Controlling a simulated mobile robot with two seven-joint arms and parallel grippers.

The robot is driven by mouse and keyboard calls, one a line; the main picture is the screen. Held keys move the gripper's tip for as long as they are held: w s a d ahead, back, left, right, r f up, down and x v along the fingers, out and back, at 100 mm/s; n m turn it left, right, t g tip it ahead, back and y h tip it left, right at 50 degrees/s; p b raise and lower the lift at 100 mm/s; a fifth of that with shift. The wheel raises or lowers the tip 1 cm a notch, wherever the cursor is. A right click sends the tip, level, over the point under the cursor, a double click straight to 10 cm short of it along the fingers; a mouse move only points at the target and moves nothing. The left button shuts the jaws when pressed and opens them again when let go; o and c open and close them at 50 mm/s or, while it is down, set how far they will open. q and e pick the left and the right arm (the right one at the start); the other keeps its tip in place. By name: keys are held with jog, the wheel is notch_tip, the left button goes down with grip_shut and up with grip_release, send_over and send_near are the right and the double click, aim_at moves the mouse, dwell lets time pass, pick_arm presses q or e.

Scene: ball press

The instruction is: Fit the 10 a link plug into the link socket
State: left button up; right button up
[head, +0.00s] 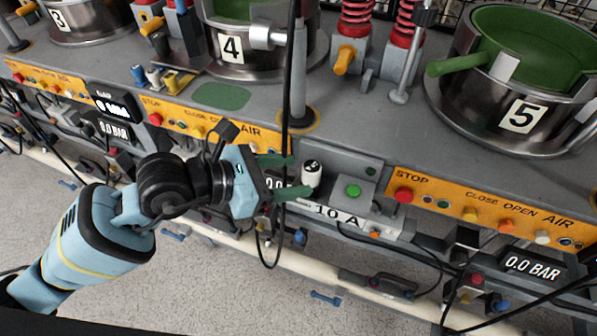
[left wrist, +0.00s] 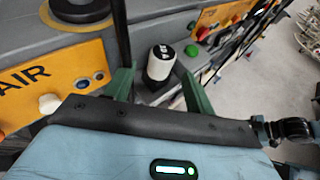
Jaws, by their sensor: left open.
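A short white plug with a black cap (head: 312,173) stands upright on the 10 A unit of the press bench. In the left wrist view the same plug (left wrist: 160,66) shows white lettering on its cap and a dark base beneath. My left gripper (head: 301,176) is open, with its green fingers pointing at the plug. In the left wrist view the gripper (left wrist: 160,80) has one finger on each side of the plug, with gaps showing. I cannot tell which part is the link socket, or whether the plug sits in one. My right gripper is not in view.
The 10 A label (head: 338,215) and a green button (head: 353,191) lie right of the plug. A black cable (head: 285,110) hangs close by my left fingers. An orange control panel (head: 490,210) and the pot marked 5 (head: 522,116) are further right.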

pick_arm(q)
jog(key=shift+v, duration=2.8)
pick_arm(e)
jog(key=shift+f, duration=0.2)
pick_arm(q)
jog(key=s+d+r+n+h+p, duration=0.2)
jog(key=s+d+n+h, duration=0.15)
jog(key=n, duration=0.25)
jog(key=s+a+f+n+t+y+p, duration=0.2)
jog(key=a+f+n+t+y, duration=0.25)
jog(key=n, duration=0.95)
jog(key=s+a+f+n+t+y+p, duration=0.1)
jog(key=a+f+n+t+y+p, duration=0.35)
jog(key=n, duration=0.95)
jog(key=s+a+f+n+g+y, duration=0.2)
jog(key=s+a+f+n+g, duration=0.1)
jog(key=s+f+n, duration=0.3)
jog(key=s+a+f+n+g+y, duration=0.2)
jog(key=s+f+n, duration=0.4)
jog(key=s+f, duration=0.5)
jog(key=shift+s+a+n+g+y+p, duration=0.35)
jog(key=shift+s+a+g, duration=0.3)
jog(key=shift+s, duration=0.55)
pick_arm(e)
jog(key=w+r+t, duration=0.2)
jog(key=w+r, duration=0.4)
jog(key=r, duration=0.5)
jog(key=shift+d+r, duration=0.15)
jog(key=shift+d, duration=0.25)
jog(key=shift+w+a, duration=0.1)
